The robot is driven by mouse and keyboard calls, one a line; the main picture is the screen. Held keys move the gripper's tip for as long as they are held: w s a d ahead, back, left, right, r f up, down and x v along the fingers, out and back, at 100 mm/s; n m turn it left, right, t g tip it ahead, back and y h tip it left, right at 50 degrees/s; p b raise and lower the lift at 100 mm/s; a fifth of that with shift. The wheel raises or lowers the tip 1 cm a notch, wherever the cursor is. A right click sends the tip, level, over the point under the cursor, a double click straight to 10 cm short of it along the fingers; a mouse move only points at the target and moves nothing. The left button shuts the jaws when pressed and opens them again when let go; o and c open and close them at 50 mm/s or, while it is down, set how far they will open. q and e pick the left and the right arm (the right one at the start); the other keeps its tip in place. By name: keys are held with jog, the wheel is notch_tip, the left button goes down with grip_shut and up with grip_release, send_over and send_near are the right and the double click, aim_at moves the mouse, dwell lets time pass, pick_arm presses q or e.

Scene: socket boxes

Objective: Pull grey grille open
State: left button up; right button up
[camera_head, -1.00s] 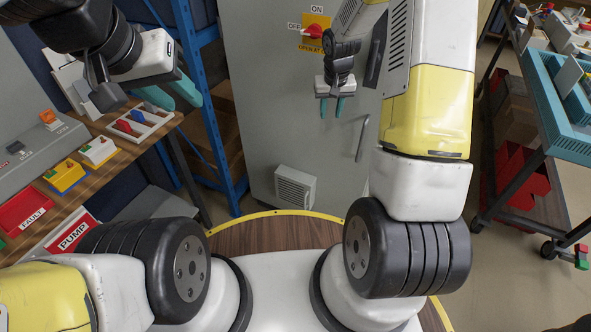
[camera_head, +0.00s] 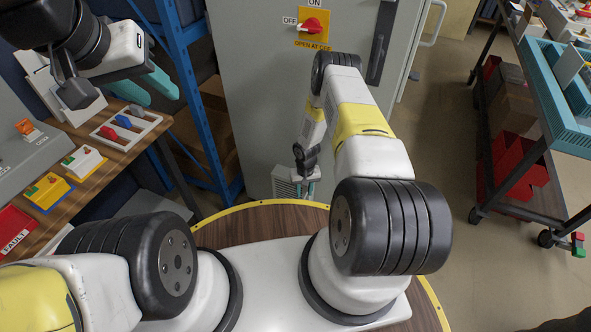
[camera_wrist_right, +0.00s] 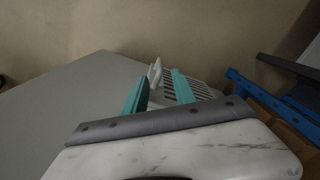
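The grey grille (camera_head: 284,182) is a small slatted box low on the front of the grey cabinet, partly hidden by my right gripper and arm. Its slats also show in the right wrist view (camera_wrist_right: 200,88), beyond the fingers. My right gripper (camera_head: 306,190) is at the right side of the grille. In the right wrist view its teal fingers (camera_wrist_right: 158,90) are apart, with a pale upright piece (camera_wrist_right: 155,72) showing between them. I cannot tell if they touch it. My left gripper (camera_head: 148,88) is open and empty above the left bench.
The grey cabinet (camera_head: 240,90) has a red switch (camera_head: 313,26) and a dark handle (camera_head: 379,55). A blue rack post (camera_head: 195,100) stands to its left. The wooden bench (camera_head: 112,158) holds coloured switches.

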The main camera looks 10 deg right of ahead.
aim_at(304, 198)
notch_tip(304, 198, down, 7)
dwell(0.3)
jog(key=shift+c, duration=0.3)
